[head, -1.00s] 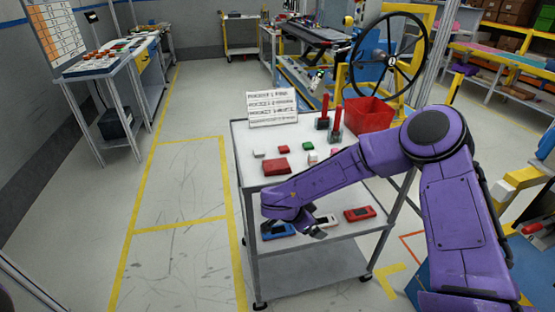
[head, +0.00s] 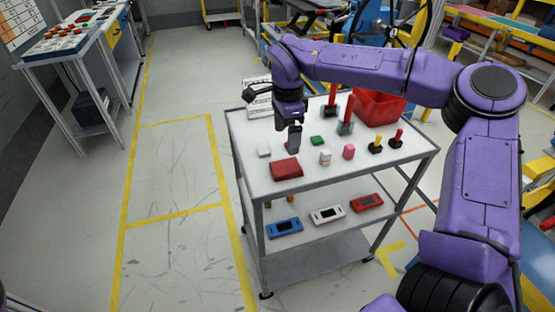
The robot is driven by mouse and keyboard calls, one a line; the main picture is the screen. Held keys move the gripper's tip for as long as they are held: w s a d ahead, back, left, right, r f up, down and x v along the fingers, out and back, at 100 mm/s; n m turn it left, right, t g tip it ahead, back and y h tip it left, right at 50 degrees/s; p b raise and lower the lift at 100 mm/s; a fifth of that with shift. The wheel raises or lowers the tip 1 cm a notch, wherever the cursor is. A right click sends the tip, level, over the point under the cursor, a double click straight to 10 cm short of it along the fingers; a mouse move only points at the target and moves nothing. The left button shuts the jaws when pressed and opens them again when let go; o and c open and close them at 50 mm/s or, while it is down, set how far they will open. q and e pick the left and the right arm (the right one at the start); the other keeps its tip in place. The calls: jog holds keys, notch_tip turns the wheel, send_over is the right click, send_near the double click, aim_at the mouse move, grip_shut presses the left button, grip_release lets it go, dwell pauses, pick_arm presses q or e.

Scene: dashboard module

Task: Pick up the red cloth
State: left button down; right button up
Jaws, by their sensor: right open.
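The red cloth (head: 286,168) looks like a dark red folded piece lying flat near the front left of the white cart top (head: 250,180). My right gripper (head: 294,145) points down over the cart, just behind the cloth in the picture and apart from it. It is open and appears empty. It covers the spot where a small red block lay, so that block is mostly hidden. My left gripper is not in view.
Around the cloth stand a white block (head: 263,151), a green block (head: 317,140), a pink block (head: 348,152) and a white-and-pink piece (head: 325,157). A red bin (head: 380,108) is at the back. Handheld devices (head: 284,227) lie on the lower shelf.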

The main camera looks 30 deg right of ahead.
aim_at(287, 166)
jog(key=f, duration=0.3)
jog(key=f+p, duration=0.1)
jog(key=f, duration=0.2)
jog(key=s+f, duration=0.1)
jog(key=f, duration=0.3)
jog(key=shift+p, duration=0.3)
jog(key=shift+w, duration=0.1)
jog(key=c, duration=1.1)
